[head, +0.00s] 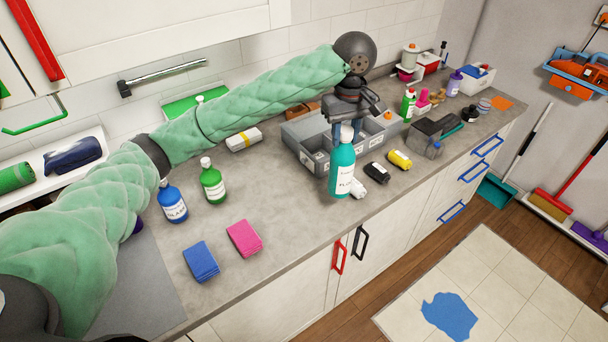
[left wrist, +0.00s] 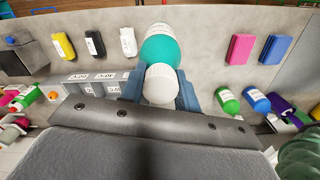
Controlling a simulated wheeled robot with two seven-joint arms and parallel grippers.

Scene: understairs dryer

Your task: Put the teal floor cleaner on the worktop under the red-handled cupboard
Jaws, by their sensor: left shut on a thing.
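The teal floor cleaner (head: 342,170) is an upright teal bottle with a white cap and label. My left gripper (head: 346,127) is shut on it near the cap, above the worktop (head: 290,210) in front of the grey divided caddy. I cannot tell whether its base touches the worktop. In the left wrist view the bottle (left wrist: 172,45) shows from above, its white cap between the blue-grey fingers (left wrist: 160,92). The red-handled cupboard shows at the upper left, with its long red handle (head: 35,38). My right gripper is not in view.
The grey caddy (head: 312,158) stands behind the bottle; black (head: 376,172) and yellow (head: 400,159) bottles lie to its right. Blue (head: 172,202) and green (head: 213,182) bottles and blue (head: 201,262) and pink (head: 244,238) cloths are at left. Worktop between pink cloth and teal bottle is bare.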

